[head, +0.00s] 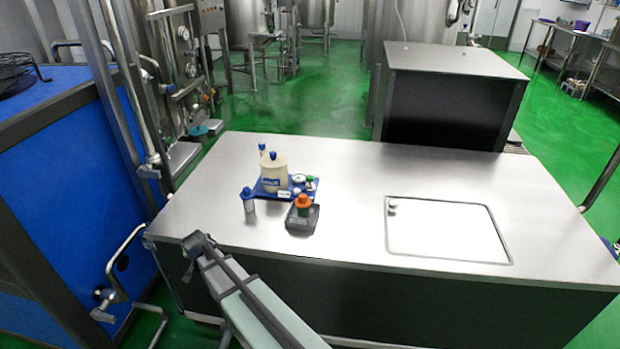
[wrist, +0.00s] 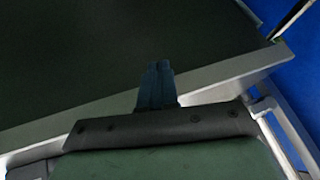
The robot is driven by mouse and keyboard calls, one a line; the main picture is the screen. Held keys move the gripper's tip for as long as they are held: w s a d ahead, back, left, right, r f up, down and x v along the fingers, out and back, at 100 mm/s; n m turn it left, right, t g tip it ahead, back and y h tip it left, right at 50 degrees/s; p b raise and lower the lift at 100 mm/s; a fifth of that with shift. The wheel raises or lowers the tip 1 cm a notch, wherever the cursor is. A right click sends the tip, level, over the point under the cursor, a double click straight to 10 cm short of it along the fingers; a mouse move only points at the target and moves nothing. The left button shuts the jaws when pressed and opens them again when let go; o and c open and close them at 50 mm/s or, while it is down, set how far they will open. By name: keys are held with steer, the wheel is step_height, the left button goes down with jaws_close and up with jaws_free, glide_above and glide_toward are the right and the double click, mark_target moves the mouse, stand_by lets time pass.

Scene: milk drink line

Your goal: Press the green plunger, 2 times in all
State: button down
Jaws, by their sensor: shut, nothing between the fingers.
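A small green part (head: 310,179), which looks like the plunger, stands at the right end of the blue tray (head: 266,194) on the steel counter. It is too small to tell whether it is up or pressed down. A dark holder (head: 301,222) in front of the tray carries an orange-topped piece (head: 303,201) with some green below the orange. My gripper (head: 197,241) is at the counter's front left edge, to the left of and nearer than the tray, apart from the green part. In the wrist view my gripper (wrist: 158,70) is shut and empty; no plunger shows there.
A cream container (head: 273,174) with blue caps stands on the tray. A small blue-capped bottle (head: 249,200) stands at its left. A square panel (head: 447,229) is set in the counter at right. The counter between is bare. A blue cabinet (head: 75,160) stands at left.

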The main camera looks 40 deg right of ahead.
step_height(320, 180, up, 5)
steer(key=w+d+m+t, duration=0.1)
steer(key=w+d+m, duration=0.1)
steer(key=w, duration=0.1)
steer(key=d+r+m, duration=0.1)
steer(key=d, duration=0.4)
steer(key=d+m+y, duration=0.1)
steer(key=d, duration=0.4)
steer(key=d+r+m, duration=0.1)
steer(key=d, duration=0.5)
steer(key=shift+s+d+r+m, duration=0.1)
steer(key=shift+s+r+m, duration=0.15)
steer(key=shift+r+m, duration=0.1)
steer(key=w+d+r+n+t, duration=0.1)
steer(key=w+d+r, duration=0.15)
steer(key=d, duration=0.65)
steer(key=w+d+r, duration=0.1)
steer(key=d+r, duration=0.3)
steer(key=d, duration=0.5)
step_height(320, 180, up, 7)
steer(key=n+h, duration=0.1)
steer(key=n, duration=0.1)
glide_above(312, 178)
steer(key=shift+w+f+t, duration=0.1)
steer(key=shift+w+t, duration=0.05)
steer(key=shift+t, duration=0.15)
steer(key=shift+f, duration=0.15)
steer(key=shift+f, duration=4.3)
